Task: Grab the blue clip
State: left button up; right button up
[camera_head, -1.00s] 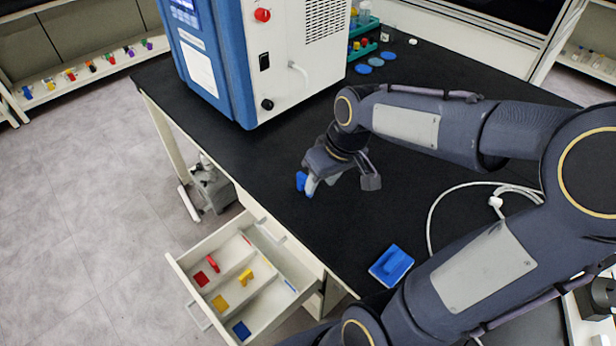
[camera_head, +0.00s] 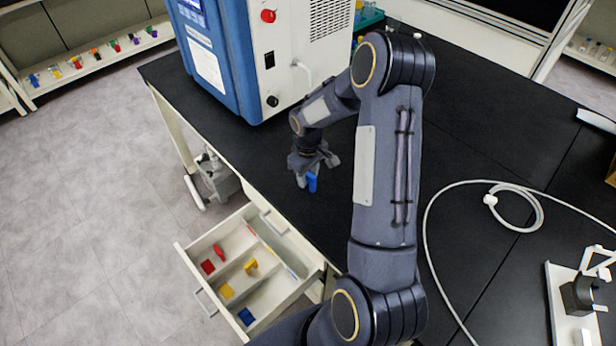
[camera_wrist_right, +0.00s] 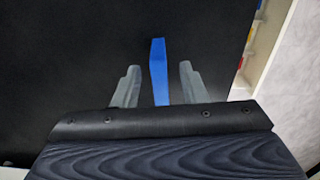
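The blue clip (camera_head: 312,183) stands on the black bench top near its left edge, in front of the blue and white machine. My right gripper (camera_head: 306,180) is low over the bench at the clip. In the right wrist view the clip (camera_wrist_right: 158,72) shows as a narrow blue upright piece between the two grey fingers of my right gripper (camera_wrist_right: 160,68). A gap shows on each side of it, so the gripper is open and not closed on it. My left gripper is not in view.
The freeze dryer (camera_head: 225,60) stands behind the gripper. An open drawer (camera_head: 188,262) below the bench edge holds red, yellow and blue pieces. A white cable (camera_head: 430,215) curls on the bench at right. My right arm covers the middle of the bench.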

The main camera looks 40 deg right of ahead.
jog(key=shift+f, duration=0.7)
grip_shut()
